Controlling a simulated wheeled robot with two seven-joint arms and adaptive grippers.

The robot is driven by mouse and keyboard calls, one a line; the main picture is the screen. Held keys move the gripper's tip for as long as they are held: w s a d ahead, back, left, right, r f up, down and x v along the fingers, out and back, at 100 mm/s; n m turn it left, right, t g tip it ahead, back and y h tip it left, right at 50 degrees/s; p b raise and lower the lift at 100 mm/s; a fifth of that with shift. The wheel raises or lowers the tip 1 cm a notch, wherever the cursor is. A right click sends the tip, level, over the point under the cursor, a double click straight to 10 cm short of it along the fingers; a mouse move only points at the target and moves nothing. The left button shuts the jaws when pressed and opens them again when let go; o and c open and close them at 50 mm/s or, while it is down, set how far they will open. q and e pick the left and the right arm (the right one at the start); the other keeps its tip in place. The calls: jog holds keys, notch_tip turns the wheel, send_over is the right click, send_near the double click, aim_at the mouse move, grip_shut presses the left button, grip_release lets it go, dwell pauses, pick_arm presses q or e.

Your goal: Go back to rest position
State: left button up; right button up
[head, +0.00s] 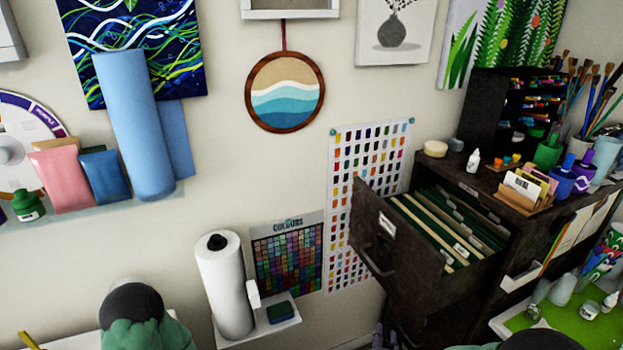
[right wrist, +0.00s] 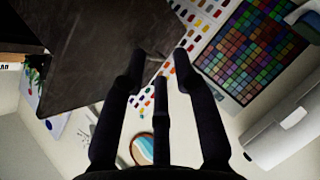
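My right gripper (right wrist: 159,62) shows in the right wrist view with its dark fingers spread apart and nothing between them. The dark filing cabinet drawer (right wrist: 85,60) lies beyond the fingers at upper left in that view, and I cannot tell how close it is. In the head view neither gripper's fingers can be made out. Green and black rounded parts at the bottom edge look like my own arm links. My left gripper is not in view.
In the head view the cabinet drawer (head: 385,250) stands pulled open with hanging folders (head: 445,220). A paper towel roll (head: 225,285) and a sponge (head: 280,312) are on a small white shelf (head: 270,328). A green mat (head: 575,330) with bottles is at lower right.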

jog(key=s+a+f+m+g+y+b, duration=0.1)
jog(key=s+a+f+m+g+y, duration=0.1)
jog(key=f, duration=0.4)
jog(key=s+a+f+m+g+y, duration=0.1)
jog(key=f+m+g, duration=0.1)
jog(key=f, duration=0.4)
jog(key=s+a+f+m+g+y+b, duration=0.1)
jog(key=s+a+f+m+g+y, duration=0.15)
jog(key=f, duration=0.45)
jog(key=s+a+f+m+g+y+b, duration=0.2)
jog(key=s+f+m+g, duration=0.4)
jog(key=s+f, duration=0.5)
jog(key=shift+s+a+f+g+y, duration=0.15)
jog(key=shift+s+a+g+y, duration=0.35)
jog(key=shift+s, duration=0.35)
jog(key=shift+d+m, duration=0.25)
